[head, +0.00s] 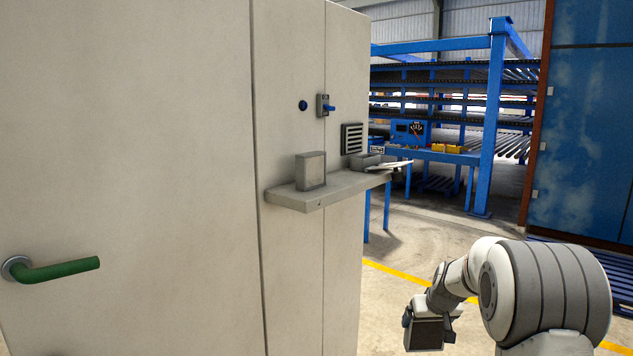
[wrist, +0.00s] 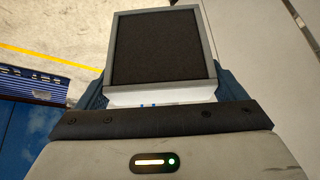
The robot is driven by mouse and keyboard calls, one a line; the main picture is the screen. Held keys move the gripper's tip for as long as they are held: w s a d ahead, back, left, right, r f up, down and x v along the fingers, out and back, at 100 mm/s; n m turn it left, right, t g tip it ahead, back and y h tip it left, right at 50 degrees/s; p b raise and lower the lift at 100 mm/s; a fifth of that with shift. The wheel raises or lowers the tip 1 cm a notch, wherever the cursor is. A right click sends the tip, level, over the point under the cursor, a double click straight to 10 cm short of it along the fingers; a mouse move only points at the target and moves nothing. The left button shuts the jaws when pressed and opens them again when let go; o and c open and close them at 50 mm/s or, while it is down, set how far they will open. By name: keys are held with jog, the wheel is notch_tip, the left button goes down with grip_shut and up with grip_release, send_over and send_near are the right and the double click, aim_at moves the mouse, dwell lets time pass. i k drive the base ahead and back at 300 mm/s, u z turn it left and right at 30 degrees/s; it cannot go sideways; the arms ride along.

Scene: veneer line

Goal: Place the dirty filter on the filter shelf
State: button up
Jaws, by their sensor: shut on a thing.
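The dirty filter, a square block with a grey frame and a dark face, shows in the wrist view (wrist: 162,48) and at the lower right of the head view (head: 424,336). My gripper (head: 431,314) is shut on it; in the wrist view my gripper (wrist: 162,92) has a dark blue finger on either side of the frame. The filter shelf (head: 322,193) is a pale ledge on the cabinet front, up and left of my gripper and apart from it. A grey upright block (head: 311,171) stands on the shelf's near part.
A low grey box (head: 364,161) and some papers (head: 389,166) lie on the shelf's far part. The cabinet (head: 150,150) has a green handle (head: 62,270), a blue lever (head: 328,107) and a louvred vent (head: 352,138). Bare shelf shows between block and box. Open floor lies beyond my gripper.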

aim_at(349, 180)
jog(key=u, duration=0.2)
jog(key=i, duration=1.35)
jog(key=z, duration=0.65)
